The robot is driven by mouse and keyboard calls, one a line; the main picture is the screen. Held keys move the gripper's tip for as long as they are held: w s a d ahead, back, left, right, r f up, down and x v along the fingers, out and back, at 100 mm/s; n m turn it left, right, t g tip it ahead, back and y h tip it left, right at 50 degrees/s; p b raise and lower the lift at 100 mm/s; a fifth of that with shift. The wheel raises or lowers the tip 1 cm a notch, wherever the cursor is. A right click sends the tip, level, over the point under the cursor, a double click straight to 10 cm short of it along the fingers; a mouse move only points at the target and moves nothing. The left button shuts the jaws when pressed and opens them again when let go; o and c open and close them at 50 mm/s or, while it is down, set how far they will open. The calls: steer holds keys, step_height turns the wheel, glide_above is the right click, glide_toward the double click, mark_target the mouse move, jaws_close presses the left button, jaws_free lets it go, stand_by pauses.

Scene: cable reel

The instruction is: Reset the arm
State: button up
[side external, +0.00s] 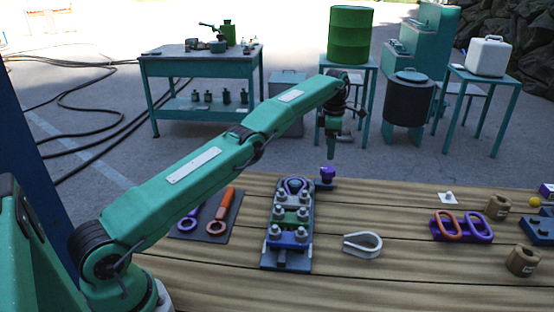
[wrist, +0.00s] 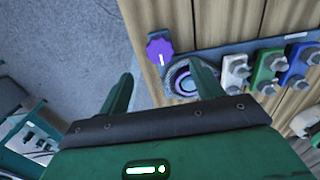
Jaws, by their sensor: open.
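My green arm reaches across the wooden bench, and my gripper (side external: 336,138) hangs above its far edge. The wrist view shows my gripper (wrist: 163,88) with its two fingers spread wide and nothing held between them. Past the right finger lies the long clamp block (side external: 288,225), with a round ring end and white, green and blue bolted pieces; in the wrist view the block (wrist: 272,68) runs off to the right. A purple knob (side external: 327,174) stands beside its ring end. The knob (wrist: 160,50) also shows in the wrist view, apart from the fingers.
A dark mat (side external: 222,232) holds purple and orange wrenches, left of the block. A pale metal loop (side external: 362,245), orange and purple links (side external: 462,226) and brown cylinders (side external: 522,260) lie to the right. A teal workbench (side external: 200,67) and green drum (side external: 350,35) stand behind.

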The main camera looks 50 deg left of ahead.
steer(key=s+d+r+m+t, duration=0.1)
steer(key=s+d+r+m, duration=0.1)
steer(key=s+r+m, duration=0.5)
steer(key=s+d+r+m+t, duration=0.1)
steer(key=s+d+r+m, duration=0.2)
steer(key=r, duration=0.8)
steer(key=s+d+r+m+t, duration=0.25)
steer(key=s+m, duration=0.45)
steer(key=s, duration=0.6)
steer(key=s+d+f+m, duration=0.1)
steer(key=s+f+m, duration=0.3)
steer(key=s, duration=0.6)
steer(key=s+d+f+m+t, duration=0.1)
steer(key=s+f+m, duration=0.4)
steer(key=s, duration=0.5)
steer(key=shift+s+m, duration=0.35)
steer(key=shift+m, duration=0.15)
